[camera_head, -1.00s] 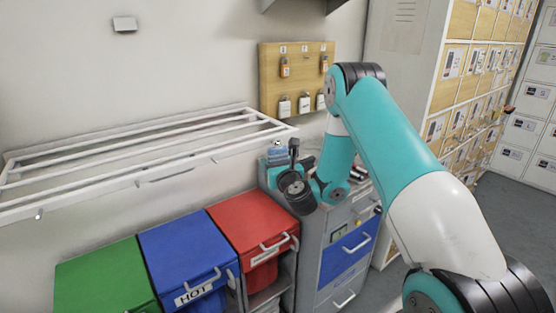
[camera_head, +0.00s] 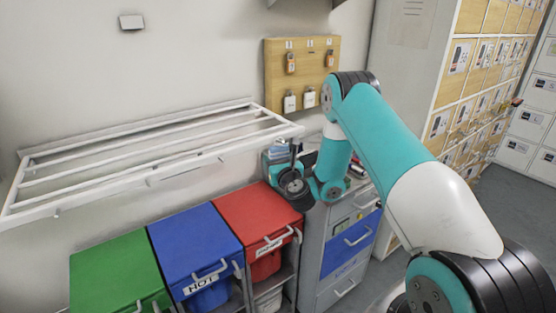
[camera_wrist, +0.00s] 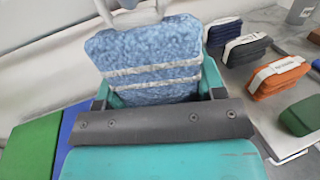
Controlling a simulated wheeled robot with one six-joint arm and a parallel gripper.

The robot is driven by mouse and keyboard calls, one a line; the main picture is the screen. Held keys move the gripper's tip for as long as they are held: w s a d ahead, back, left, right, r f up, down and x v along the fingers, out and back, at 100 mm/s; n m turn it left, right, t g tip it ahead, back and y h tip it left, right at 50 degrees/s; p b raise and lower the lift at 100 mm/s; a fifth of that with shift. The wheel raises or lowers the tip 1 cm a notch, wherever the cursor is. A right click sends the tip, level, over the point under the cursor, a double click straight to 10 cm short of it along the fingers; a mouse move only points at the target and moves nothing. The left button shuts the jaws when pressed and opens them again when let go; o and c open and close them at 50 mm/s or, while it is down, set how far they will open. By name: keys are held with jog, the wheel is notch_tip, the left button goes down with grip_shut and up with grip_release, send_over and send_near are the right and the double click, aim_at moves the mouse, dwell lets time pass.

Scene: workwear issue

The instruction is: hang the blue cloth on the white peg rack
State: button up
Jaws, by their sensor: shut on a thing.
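The blue cloth (camera_wrist: 150,50), mottled with two pale stripes, is in my gripper (camera_wrist: 160,93) in the wrist view, between its teal fingers. The gripper is shut on it. In the head view the cloth shows as a small blue patch (camera_head: 279,151) beside the gripper (camera_head: 283,163), partly hidden by it. The white rack (camera_head: 150,146), a wall-mounted frame of long bars, is at the left. In the picture the gripper is just below its right end; I cannot tell the depth gap. No cloth hangs on the rack.
Green (camera_head: 115,270), blue (camera_head: 193,242) and red (camera_head: 255,212) lidded bins stand below the rack. A grey cabinet (camera_head: 316,262) is under my gripper. Banded folded cloths, including orange (camera_wrist: 280,76) and navy (camera_wrist: 246,48), lie on its top. A wooden key board (camera_head: 300,66) hangs behind.

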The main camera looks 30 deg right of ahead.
dwell(0.4)
jog(key=o, duration=0.9)
